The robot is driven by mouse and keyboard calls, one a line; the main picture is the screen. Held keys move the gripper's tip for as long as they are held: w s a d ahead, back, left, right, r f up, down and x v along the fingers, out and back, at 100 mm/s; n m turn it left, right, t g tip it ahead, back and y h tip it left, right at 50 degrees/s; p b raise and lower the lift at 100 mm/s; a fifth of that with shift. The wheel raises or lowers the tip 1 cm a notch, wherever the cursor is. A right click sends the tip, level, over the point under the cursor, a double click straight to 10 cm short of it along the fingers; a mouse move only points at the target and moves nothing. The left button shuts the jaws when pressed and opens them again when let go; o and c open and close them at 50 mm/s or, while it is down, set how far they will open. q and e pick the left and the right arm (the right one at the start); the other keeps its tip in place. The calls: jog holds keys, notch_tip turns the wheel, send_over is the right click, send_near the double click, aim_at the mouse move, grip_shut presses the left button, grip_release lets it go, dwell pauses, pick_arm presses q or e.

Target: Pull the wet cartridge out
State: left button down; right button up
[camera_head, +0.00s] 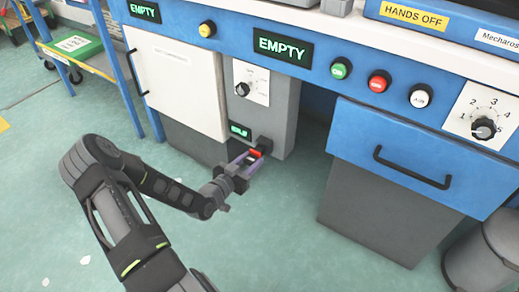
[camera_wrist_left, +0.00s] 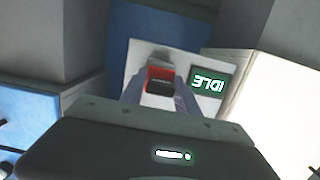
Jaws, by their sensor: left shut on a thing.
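The cartridge (camera_head: 255,153) shows as a small red piece at the low end of the grey unit (camera_head: 283,105) under the workbench. My left gripper (camera_head: 252,160) is shut on it, with its fingers on either side. In the left wrist view the cartridge (camera_wrist_left: 160,80) is dark with a red surround, between the two fingers of my left gripper (camera_wrist_left: 160,95). A white plate lies behind it, with an "IDLE" display (camera_wrist_left: 208,81) beside it. I cannot tell how far the cartridge sits in its slot. My right gripper is not in view.
A white cabinet door (camera_head: 178,80) is left of the unit, and a blue drawer (camera_head: 410,150) with a black handle is to the right. Two "EMPTY" displays (camera_head: 283,46), buttons and a dial (camera_head: 484,128) line the bench front. A grey bin (camera_head: 485,255) stands at lower right. Open floor lies in front.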

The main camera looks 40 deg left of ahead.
pick_arm(q)
jog(key=shift+s, duration=0.4)
jog(key=shift+s, duration=0.2)
jog(key=shift+s+d+p, duration=0.1)
jog(key=shift+s+p, duration=0.45)
jog(key=shift+s, duration=1.35)
